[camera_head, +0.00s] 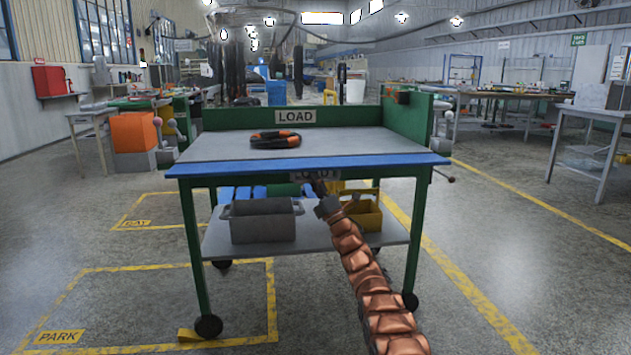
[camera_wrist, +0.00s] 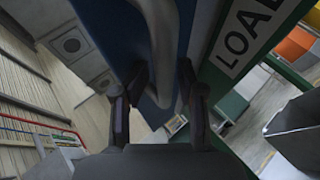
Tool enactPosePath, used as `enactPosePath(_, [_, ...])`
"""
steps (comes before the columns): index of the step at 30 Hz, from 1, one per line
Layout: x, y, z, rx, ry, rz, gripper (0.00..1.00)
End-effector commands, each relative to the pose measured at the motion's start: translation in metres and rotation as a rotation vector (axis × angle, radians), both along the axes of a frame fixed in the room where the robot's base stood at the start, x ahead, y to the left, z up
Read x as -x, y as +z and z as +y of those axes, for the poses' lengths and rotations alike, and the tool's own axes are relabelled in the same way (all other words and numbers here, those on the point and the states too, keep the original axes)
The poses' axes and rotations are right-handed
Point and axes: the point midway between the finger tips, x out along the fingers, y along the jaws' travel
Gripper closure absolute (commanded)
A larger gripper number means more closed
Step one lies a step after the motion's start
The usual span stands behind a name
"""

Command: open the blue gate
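The blue gate (camera_head: 235,166) is a long blue strip along the front edge of the cart's grey top in the head view. In the wrist view a blue panel (camera_wrist: 183,28) with a pale grey bar-shaped handle (camera_wrist: 162,45) lies ahead of the fingers. My gripper (camera_head: 319,186) is just under the middle of the gate in the head view. In the wrist view its dark fingers (camera_wrist: 161,75) stand apart, with the grey handle showing between them. I cannot tell whether either finger touches it.
The green cart (camera_head: 188,240) has a LOAD sign (camera_head: 295,116) on its back wall. A black and orange hose coil (camera_head: 275,138) lies on top. A grey bin (camera_head: 263,222) and a yellow caddy (camera_head: 367,219) are on its lower shelf.

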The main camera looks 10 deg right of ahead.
Motion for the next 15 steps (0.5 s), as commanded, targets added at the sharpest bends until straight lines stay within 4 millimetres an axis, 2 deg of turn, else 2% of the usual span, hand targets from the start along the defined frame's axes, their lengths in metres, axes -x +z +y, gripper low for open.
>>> enactPosePath(15, [0.0007,-0.0013,-0.0054,-0.002,-0.005,0.0,0.59])
